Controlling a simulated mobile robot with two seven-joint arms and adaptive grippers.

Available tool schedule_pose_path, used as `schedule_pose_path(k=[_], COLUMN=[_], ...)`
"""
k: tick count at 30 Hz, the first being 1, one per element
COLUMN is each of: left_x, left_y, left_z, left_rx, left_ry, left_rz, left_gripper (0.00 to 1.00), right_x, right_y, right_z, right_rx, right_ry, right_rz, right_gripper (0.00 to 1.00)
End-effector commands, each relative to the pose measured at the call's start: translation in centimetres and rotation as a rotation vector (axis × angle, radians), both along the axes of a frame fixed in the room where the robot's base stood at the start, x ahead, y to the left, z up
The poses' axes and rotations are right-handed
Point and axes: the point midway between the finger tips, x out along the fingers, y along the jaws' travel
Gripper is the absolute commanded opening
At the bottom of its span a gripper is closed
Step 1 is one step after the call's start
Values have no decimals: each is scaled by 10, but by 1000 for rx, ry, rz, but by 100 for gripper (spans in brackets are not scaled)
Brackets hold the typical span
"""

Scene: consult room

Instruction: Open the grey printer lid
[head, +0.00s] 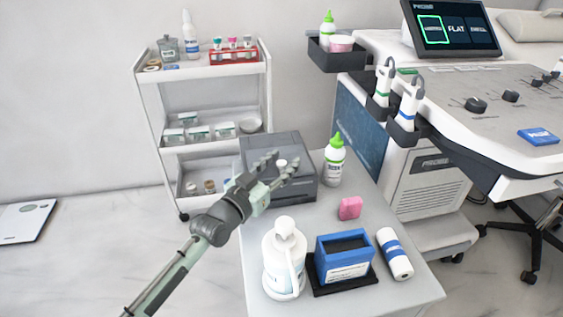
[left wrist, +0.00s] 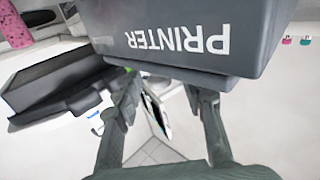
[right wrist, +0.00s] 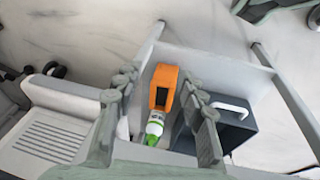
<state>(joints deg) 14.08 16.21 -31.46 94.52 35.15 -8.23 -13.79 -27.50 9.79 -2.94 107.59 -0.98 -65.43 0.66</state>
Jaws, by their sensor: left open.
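The grey printer (head: 300,186) sits at the back left of the small white table, and its lid looks closed. In the left wrist view the grey printer body (left wrist: 240,20) fills the top, with its PRINTER lettering upside down. My left gripper (head: 284,160) is in front of and over the printer in the head view, its fingers spread around a small pale piece. In the left wrist view its fingers (left wrist: 163,88) are apart, near the printer's edge; I cannot tell whether they touch it.
A green-capped bottle (head: 334,162) stands right of the printer. A pink block (head: 350,208), white pump bottle (head: 284,262), blue box (head: 343,262) and white-and-blue roll (head: 394,254) are on the table nearer me. A white shelf cart (head: 156,110) stands behind; an ultrasound console (head: 440,110) is at right.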

Motion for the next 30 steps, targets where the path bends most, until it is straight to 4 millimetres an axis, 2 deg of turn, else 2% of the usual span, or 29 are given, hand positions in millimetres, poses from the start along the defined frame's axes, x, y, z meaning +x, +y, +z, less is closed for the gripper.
schedule_pose_path(k=[8, 15, 18, 30], left_x=[1, 1, 1, 3], left_y=[-1, -1, -1, -1], left_z=[0, 0, 0, 0], left_rx=[0, 1, 1, 1], left_ry=[0, -1, -1, 4], left_rz=[0, 0, 0, 0], left_gripper=[39, 9, 0, 0], right_x=[0, 0, 0, 0], right_y=[0, 0, 0, 0], right_z=[0, 0, 0, 0], right_rx=[1, 1, 1, 0], right_ry=[0, 0, 0, 0], right_rz=[0, 0, 0, 0], right_gripper=[40, 40, 40, 40])
